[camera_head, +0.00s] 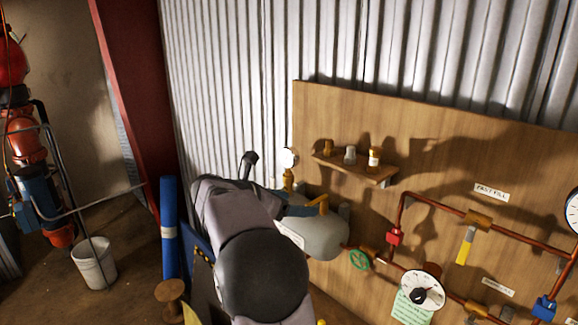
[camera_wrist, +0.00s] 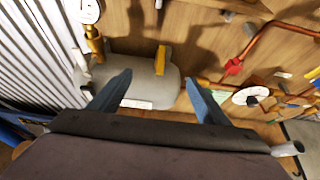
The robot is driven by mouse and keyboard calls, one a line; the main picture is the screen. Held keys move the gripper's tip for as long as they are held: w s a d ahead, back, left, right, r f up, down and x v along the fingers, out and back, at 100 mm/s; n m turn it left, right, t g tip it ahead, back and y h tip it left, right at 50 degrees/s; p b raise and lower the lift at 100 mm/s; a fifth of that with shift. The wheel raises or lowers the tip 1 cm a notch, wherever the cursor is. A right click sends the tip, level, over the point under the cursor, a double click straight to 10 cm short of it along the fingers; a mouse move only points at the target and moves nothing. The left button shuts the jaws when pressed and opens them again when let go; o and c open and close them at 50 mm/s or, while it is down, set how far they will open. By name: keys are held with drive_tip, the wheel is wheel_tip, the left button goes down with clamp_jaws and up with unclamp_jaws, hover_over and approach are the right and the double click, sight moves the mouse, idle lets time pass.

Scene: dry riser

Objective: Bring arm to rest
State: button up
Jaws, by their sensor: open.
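My gripper (camera_wrist: 159,78) is open in the wrist view, with its two blue-grey fingers spread apart and nothing held between them. Whether a finger touches the tank cannot be told. In the head view my arm is folded in front of the tank (camera_head: 325,240) and hides its left part.
A small shelf (camera_head: 380,176) holds bottles.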

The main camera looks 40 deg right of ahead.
idle(0.4)
drive_tip(key=s+a+f+m+y, duration=0.2)
drive_tip(key=a+f+m+y, duration=0.2)
drive_tip(key=a+f+m, duration=0.4)
drive_tip(key=s+a+f+m+y, duration=0.1)
drive_tip(key=a+f+m+y, duration=0.25)
drive_tip(key=f+m, duration=0.55)
drive_tip(key=s+a+f+y+b, duration=0.1)
drive_tip(key=s+a+f+b, duration=0.1)
drive_tip(key=s+a+f, duration=0.3)
drive_tip(key=s+a+f+y+b, duration=0.2)
drive_tip(key=s+a+f, duration=0.3)
drive_tip(key=a, duration=0.6)
drive_tip(key=s+a+f+m+y+b, duration=0.1)
drive_tip(key=s+a+f+b, duration=0.3)
drive_tip(key=a, duration=0.4)
drive_tip(key=shift+s+a+f+y, duration=0.2)
drive_tip(key=shift+s+f+y, duration=0.25)
drive_tip(key=shift+f, duration=0.5)
